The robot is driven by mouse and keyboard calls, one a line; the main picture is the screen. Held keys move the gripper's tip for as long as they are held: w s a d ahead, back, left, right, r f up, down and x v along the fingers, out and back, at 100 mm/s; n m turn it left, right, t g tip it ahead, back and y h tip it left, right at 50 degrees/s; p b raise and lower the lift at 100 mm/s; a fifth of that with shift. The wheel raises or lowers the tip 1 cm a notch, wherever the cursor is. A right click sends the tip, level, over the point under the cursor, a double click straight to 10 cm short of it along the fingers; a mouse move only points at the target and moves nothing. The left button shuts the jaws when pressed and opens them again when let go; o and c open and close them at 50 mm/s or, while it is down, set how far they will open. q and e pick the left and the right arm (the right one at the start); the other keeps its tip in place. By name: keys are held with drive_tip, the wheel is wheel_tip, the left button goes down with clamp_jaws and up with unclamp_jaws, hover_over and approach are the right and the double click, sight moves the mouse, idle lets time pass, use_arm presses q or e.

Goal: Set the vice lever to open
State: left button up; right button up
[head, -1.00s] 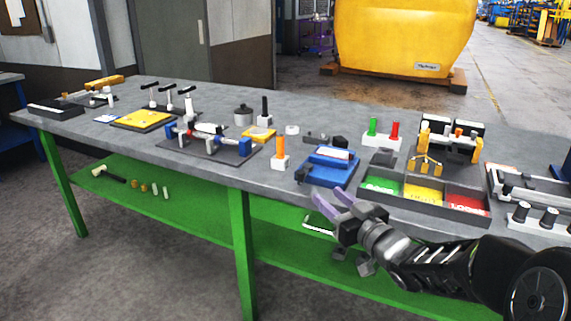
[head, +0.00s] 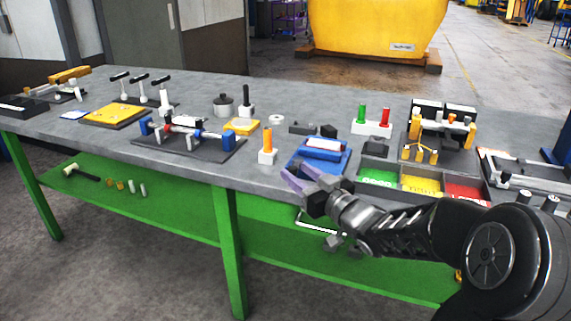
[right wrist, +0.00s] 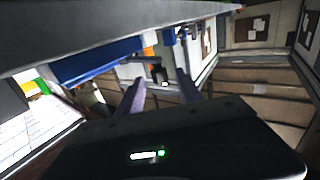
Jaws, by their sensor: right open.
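The blue vice (head: 335,157) sits near the front edge of the bench, with a red and white piece in its top. My right gripper (head: 298,172) is open and empty at the vice's front left, its purple-grey fingers covering part of that corner. The lever cannot be made out clearly in the head view. The right wrist view shows the blue vice body (right wrist: 95,62) at left. A small dark piece with a pale end (right wrist: 160,75) shows between the open fingers (right wrist: 160,88); I cannot tell whether it is the lever or whether they touch. My left gripper is out of view.
An orange-handled white block (head: 267,148) stands left of the vice. A sorting tray (head: 360,188) with green, yellow and red compartments lies to its right. A block with green and red pegs (head: 372,126) stands behind. The grey bench (head: 205,180) has bare front edge to the left.

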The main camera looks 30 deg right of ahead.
sight(290, 167)
drive_tip(key=w, duration=0.5)
drive_tip(key=shift+w, duration=0.4)
drive_tip(key=shift+c, duration=0.4)
clamp_jaws()
idle(0.6)
